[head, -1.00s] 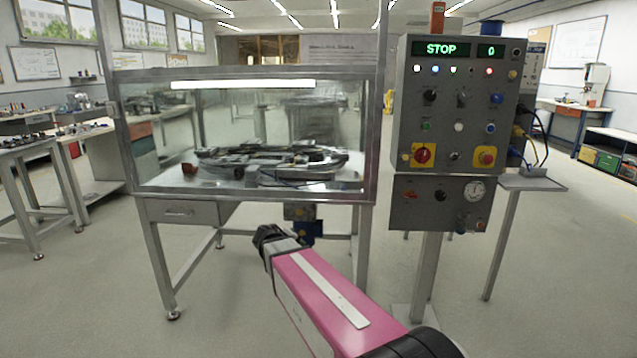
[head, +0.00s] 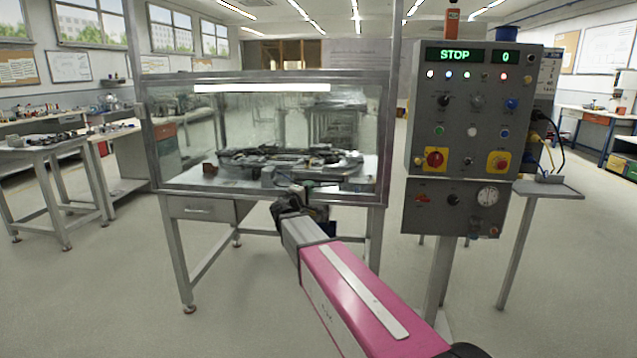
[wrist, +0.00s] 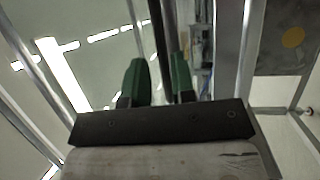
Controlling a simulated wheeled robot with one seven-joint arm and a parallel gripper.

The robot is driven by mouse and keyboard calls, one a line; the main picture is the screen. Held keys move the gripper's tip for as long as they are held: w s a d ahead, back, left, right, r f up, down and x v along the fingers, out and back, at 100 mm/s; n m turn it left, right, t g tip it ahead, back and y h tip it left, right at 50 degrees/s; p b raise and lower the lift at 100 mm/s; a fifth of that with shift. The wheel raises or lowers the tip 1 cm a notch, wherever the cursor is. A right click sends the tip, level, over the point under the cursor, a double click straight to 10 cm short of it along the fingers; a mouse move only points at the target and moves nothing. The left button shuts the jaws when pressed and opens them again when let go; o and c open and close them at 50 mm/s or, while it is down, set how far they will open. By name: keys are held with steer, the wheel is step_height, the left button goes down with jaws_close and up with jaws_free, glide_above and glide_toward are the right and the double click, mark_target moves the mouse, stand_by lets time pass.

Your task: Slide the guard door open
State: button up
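The guard door (head: 262,192) is a clear panel in a grey metal frame. It spans the front of the enclosure on the table and looks closed. Through it I see a dark ring track (head: 290,158) on the tabletop. My gripper (head: 306,187) is in front of the door's lower frame, right of its middle; whether it touches is unclear. In the wrist view, two green fingers (wrist: 159,82) stand apart. A dark upright bar (wrist: 157,35) shows in line with the gap between them; I cannot tell whether it lies between or beyond them. No door handle is clearly visible in the head view.
A grey control panel (head: 465,120) reading "STOP" and "0" stands on a post close to the right of the enclosure. A small side shelf (head: 548,189) is beyond it. A workbench (head: 60,150) stands at left. The floor in front is clear.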

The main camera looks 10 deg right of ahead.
mark_target(316, 181)
steer(key=x, duration=0.6)
steer(key=shift+w+d+r, duration=0.1)
steer(key=shift+w+d, duration=0.1)
steer(key=shift+w, duration=0.1)
jaws_close()
